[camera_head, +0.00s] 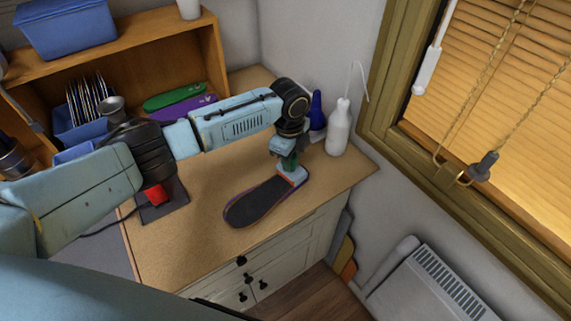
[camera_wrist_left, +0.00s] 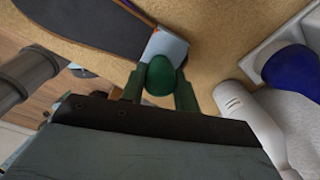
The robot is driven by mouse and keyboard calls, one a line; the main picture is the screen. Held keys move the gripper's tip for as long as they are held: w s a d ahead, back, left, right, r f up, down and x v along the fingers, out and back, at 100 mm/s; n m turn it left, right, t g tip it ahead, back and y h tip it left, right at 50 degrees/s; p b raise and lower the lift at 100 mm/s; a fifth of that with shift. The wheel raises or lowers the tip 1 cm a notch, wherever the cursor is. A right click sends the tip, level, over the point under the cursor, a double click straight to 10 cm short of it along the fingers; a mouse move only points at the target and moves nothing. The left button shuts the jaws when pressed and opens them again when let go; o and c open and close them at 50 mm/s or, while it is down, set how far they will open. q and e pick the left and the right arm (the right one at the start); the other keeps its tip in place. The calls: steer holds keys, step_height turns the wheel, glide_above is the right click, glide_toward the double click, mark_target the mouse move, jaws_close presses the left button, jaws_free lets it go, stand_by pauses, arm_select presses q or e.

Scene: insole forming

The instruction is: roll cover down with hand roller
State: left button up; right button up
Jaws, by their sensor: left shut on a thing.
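A dark insole with its cover (camera_head: 255,204) lies on the wooden worktop, and it shows at the top left of the left wrist view (camera_wrist_left: 92,22). A hand roller (camera_head: 293,174) with a pale blue-white head and some orange-red on it is at the insole's right end. Its green rounded handle (camera_wrist_left: 160,75) shows in the left wrist view. My left gripper (camera_head: 287,153) is shut on the roller and points down at it. The roller's head appears at or on the insole; exact contact is unclear. My right gripper is not in view.
A red object (camera_head: 155,194) sits on a dark plate at the left. A wooden shelf (camera_head: 165,50) stands behind. The worktop's front is clear.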

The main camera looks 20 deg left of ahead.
arm_select(q)
steer(key=shift+w+d, duration=0.15)
steer(key=shift+w, duration=0.05)
step_height(320, 180, up, 7)
steer(key=p, duration=0.7)
steer(key=shift+r, duration=0.15)
